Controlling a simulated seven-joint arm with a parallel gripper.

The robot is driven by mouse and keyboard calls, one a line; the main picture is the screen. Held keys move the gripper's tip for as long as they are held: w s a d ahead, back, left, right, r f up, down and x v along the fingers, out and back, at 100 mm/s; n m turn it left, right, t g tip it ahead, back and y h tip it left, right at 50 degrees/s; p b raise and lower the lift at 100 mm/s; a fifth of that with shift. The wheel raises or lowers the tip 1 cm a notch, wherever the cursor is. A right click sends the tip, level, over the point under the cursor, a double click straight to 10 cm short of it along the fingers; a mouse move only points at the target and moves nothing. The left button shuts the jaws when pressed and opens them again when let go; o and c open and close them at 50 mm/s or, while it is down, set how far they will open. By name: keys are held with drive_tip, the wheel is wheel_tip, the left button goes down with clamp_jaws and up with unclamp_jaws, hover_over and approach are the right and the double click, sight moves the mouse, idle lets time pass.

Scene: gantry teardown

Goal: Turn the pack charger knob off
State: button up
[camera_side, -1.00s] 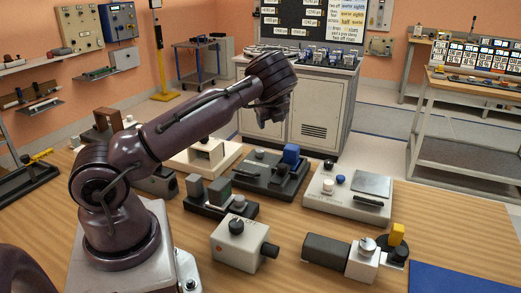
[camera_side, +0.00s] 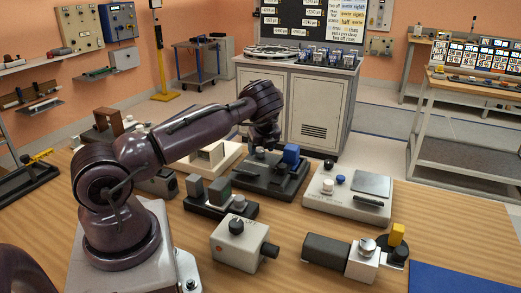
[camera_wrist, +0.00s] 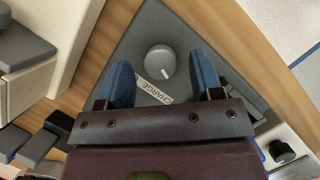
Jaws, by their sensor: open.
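The pack charger (camera_side: 285,184) is a dark grey unit with a blue block on it, in the middle of the bench in the side view. In the wrist view its grey top (camera_wrist: 190,38) carries a round grey knob (camera_wrist: 159,60) with a short white pointer line on its lower right. A white label (camera_wrist: 153,90) beside the knob reads CHARGE; part of the lettering is hard to read. My gripper (camera_wrist: 163,76) is open, its two blue fingers to the left and right of the knob in the picture. In the side view my gripper (camera_side: 265,142) hangs above the unit; its finger gap is not clear.
A white-topped unit (camera_side: 330,204) stands to the right and a cream box (camera_side: 200,162) to the left. Nearer are a dark fixture (camera_side: 205,205), a white box with a black knob (camera_side: 226,238) and a black-and-white unit (camera_side: 362,262). Bare bench shows at the right.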

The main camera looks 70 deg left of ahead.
drive_tip(key=shift+a+f, duration=0.2)
drive_tip(key=shift+f, duration=0.3)
drive_tip(key=c, duration=0.9)
